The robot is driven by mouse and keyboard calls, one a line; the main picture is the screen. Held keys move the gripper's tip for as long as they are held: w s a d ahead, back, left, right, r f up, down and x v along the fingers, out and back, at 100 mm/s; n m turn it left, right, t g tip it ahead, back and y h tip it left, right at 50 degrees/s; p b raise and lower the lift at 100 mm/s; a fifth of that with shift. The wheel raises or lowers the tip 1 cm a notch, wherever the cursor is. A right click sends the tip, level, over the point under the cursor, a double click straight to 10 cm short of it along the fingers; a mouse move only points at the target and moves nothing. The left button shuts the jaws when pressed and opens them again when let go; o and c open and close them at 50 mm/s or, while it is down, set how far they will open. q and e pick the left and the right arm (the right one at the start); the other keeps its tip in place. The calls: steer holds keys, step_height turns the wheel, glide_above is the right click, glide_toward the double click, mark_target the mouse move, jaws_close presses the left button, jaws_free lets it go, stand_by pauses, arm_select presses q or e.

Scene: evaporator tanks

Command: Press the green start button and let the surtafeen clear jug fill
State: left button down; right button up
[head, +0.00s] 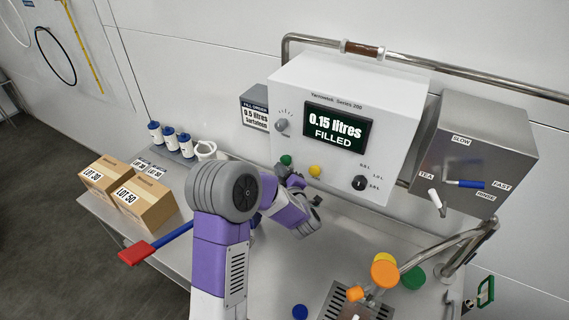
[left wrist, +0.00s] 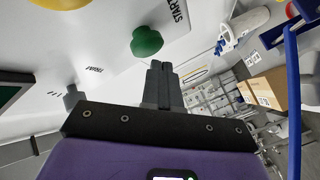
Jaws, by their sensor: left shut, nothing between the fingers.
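The green start button (head: 287,160) is on the lower front of the white filling machine (head: 340,95), left of a yellow button (head: 315,171). The machine's screen (head: 337,127) reads "0.15 litres FILLED". My left gripper (head: 282,173) is shut and empty, just below the green button. In the left wrist view its closed fingers (left wrist: 159,70) point at the green button (left wrist: 147,42), beside the label START; I cannot tell whether they touch. My left arm covers part of the bench, and I cannot make out a clear jug. My right gripper is not in view.
A sign (head: 254,112) reads fill order, 0.5 litres. A steel box (head: 474,150) with levers hangs right. Cartons (head: 145,203) and blue-white containers (head: 170,138) stand left. Orange and green round parts (head: 413,278) sit near a grate (head: 352,305) at the front right.

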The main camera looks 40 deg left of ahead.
arm_select(q)
steer(key=shift+s, duration=0.3)
steer(key=s, duration=0.1)
steer(key=s+b, duration=0.1)
steer(key=s, duration=0.2)
steer(key=shift+s+d+b, duration=0.3)
steer(key=shift+s, duration=0.1)
stand_by(0.7)
